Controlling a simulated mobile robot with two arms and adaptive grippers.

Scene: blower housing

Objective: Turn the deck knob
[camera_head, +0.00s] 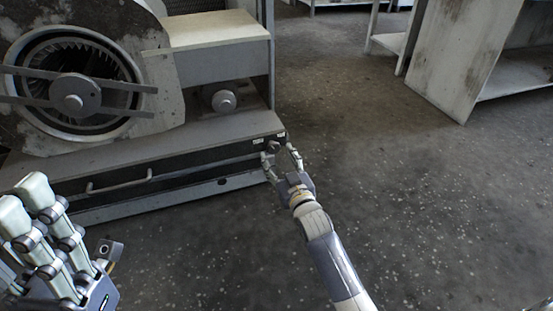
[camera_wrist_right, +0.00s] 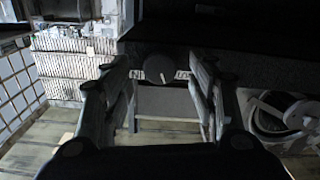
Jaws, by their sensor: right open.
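The deck knob (camera_wrist_right: 158,68) is a dark round knob with a pale label on each side. In the right wrist view it lies between the two fingers of my right gripper (camera_wrist_right: 160,88), with a gap on both sides. In the head view my right gripper (camera_head: 282,158) is open at the right end of the deck's dark front strip (camera_head: 200,160), and it hides most of the knob area there. My left gripper (camera_head: 62,235) is open and empty at the lower left, away from the deck.
The blower housing (camera_head: 155,75) with its round fan opening stands on the deck at the left. A rail handle (camera_head: 118,184) sticks out from the lower front. A worn cabinet (camera_head: 463,55) stands at the back right. The speckled floor (camera_head: 430,190) at the right is clear.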

